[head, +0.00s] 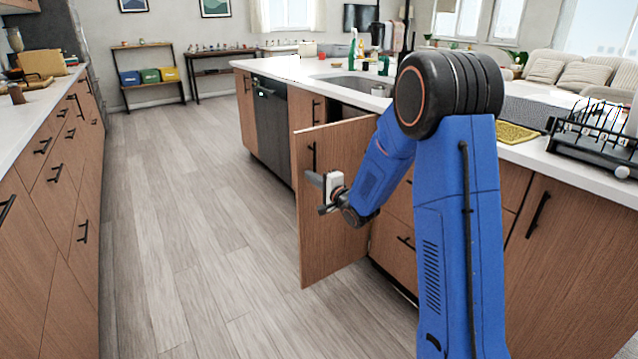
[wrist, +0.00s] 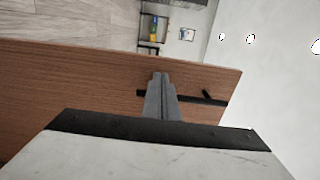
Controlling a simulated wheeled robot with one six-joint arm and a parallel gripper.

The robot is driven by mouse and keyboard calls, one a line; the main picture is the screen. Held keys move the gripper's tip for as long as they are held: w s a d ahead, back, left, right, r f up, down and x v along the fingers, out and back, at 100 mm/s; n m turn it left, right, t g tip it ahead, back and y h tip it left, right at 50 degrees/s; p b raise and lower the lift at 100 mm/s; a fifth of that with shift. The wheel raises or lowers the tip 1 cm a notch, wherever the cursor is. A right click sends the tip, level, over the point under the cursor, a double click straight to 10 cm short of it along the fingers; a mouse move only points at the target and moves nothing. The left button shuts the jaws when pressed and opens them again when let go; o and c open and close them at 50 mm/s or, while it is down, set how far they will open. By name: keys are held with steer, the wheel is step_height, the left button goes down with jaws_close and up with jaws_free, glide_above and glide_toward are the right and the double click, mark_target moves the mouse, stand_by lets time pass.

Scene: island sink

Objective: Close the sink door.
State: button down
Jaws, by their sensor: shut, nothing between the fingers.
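The sink door (head: 335,235) is a brown wooden cabinet door under the island sink (head: 350,82). It stands open, swung out into the aisle, with its outer face toward me. Its black bar handle (head: 312,155) is near the free left edge. My gripper (head: 312,179) is shut and empty, in front of the door face just below the handle. In the wrist view, the closed grey fingers (wrist: 160,90) overlap the black handle (wrist: 198,98) against the wood. I cannot tell whether they touch the door or handle. My blue arm hides the door's right part.
A dark dishwasher (head: 273,128) sits left of the sink cabinet. Island drawers (head: 395,240) are behind my arm. A dish rack (head: 600,130) stands on the counter at right. The wooden floor (head: 190,230) between the island and left cabinets (head: 50,170) is clear.

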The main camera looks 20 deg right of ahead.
steer(key=shift+x, duration=0.75)
